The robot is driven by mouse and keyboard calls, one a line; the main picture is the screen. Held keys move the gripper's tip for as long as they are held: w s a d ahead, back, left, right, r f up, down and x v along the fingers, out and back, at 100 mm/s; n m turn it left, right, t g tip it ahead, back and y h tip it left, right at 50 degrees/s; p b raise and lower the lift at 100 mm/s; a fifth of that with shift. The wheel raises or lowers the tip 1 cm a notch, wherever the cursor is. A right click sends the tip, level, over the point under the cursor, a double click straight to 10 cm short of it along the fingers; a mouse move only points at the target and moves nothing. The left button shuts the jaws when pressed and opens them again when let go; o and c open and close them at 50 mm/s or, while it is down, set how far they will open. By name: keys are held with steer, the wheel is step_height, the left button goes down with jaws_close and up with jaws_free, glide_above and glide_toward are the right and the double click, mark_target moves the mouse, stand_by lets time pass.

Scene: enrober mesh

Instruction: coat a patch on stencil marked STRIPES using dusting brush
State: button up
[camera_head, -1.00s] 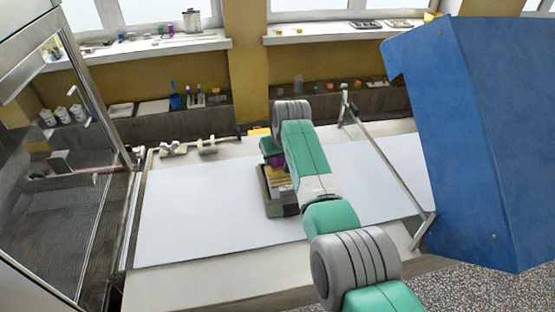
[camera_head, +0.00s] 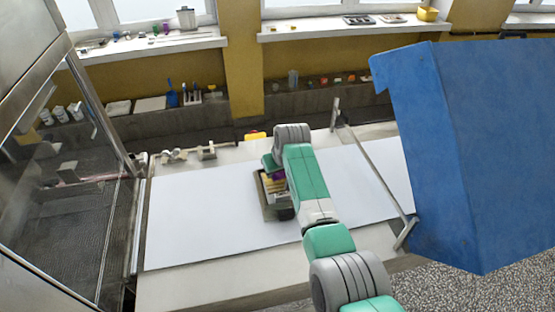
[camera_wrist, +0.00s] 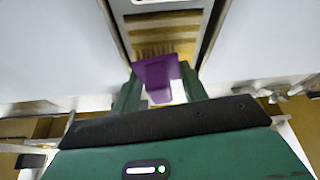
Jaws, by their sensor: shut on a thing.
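A dark-framed stencil (camera_head: 279,213) lies on the white sheet, left of my arm's end in the head view. In the wrist view its dark side frame (camera_wrist: 213,28) surrounds a tan panel with brown stripes. A pale label shows at the top edge, but I cannot read it. My gripper (camera_wrist: 158,85) is shut on a purple piece (camera_wrist: 155,72), which looks like the handle of the dusting brush. It is over the near end of the panel in the wrist view.
The white sheet (camera_head: 200,215) is clear around the stencil. A metal bar (camera_head: 378,173) crosses its right side, beside a large blue housing (camera_head: 490,150). A glass-sided metal cabinet (camera_head: 60,190) stands at the left. Small metal fittings (camera_head: 205,152) sit along the far edge.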

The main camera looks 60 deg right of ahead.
mark_target(280, 187)
steer(key=shift+s+a+r+p, duration=0.25)
steer(key=shift+a+p, duration=0.1)
steer(key=shift+p, duration=0.35)
steer(key=shift+s+a+f, duration=0.1)
steer(key=shift+f, duration=0.15)
steer(key=shift+s+a+r+p, duration=0.2)
steer(key=shift+a+r+p, duration=0.1)
steer(key=shift+p, duration=0.8)
steer(key=s+a+p, duration=0.1)
steer(key=a+p, duration=0.1)
steer(key=p, duration=0.2)
steer(key=shift+s+f, duration=0.1)
steer(key=shift+s, duration=0.25)
steer(key=shift+s+a+f+p, duration=0.2)
steer(key=shift+a+p, duration=0.05)
steer(key=shift+p, duration=0.25)
step_height(280, 187, up, 6)
steer(key=p, duration=0.5)
